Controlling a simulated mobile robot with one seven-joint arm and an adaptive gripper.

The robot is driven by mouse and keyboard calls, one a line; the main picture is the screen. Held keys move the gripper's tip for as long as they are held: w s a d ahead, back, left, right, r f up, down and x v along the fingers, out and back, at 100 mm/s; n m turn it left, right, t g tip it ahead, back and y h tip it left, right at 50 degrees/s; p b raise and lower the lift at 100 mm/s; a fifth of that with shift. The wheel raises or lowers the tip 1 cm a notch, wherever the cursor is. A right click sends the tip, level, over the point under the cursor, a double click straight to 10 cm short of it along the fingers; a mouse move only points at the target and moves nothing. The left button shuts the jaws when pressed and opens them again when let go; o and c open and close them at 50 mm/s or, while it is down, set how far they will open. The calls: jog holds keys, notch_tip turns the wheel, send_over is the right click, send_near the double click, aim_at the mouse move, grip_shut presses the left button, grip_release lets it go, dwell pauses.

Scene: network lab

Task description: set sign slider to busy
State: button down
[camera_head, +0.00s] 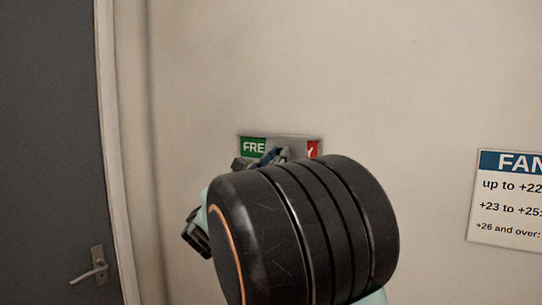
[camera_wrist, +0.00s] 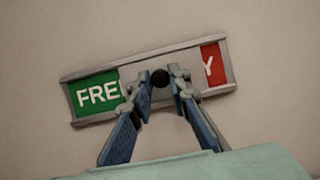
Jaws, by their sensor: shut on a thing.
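The sign (camera_head: 294,142) is on the wall, with a green part reading "FRE" at the left and a red part ending in "Y" at the right. In the wrist view the sign (camera_wrist: 72,104) is tilted, and its grey slider plate (camera_wrist: 193,61) covers the middle between the green and red parts. A dark round knob (camera_wrist: 160,78) is on the slider. My gripper (camera_wrist: 159,83) is shut on the knob, one fingertip on each side. In the head view my wrist hides the lower part of the sign and most of my gripper (camera_head: 262,160).
A dark door (camera_head: 50,130) with a lever handle (camera_head: 92,270) is at the left. A paper notice (camera_head: 508,195) headed "FAN" hangs on the wall at the right. The wall between the sign and notice is bare.

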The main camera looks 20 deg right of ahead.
jog(key=w+a, duration=0.2)
jog(key=w+a+p, duration=0.1)
jog(key=w, duration=0.1)
jog(key=w+a+p, duration=0.1)
jog(key=w+a, duration=0.1)
jog(key=w, duration=0.1)
jog(key=shift+w+a+r, duration=0.1)
jog(key=shift+a+r, duration=0.05)
jog(key=shift+a, duration=0.2)
jog(key=shift+w+a, duration=0.1)
jog(key=shift+a, duration=0.05)
jog(key=c, duration=1.8)
grip_release()
jog(key=shift+w+a, duration=0.1)
jog(key=shift+w, duration=0.05)
jog(key=shift+c, duration=0.2)
jog(key=v, duration=1.2)
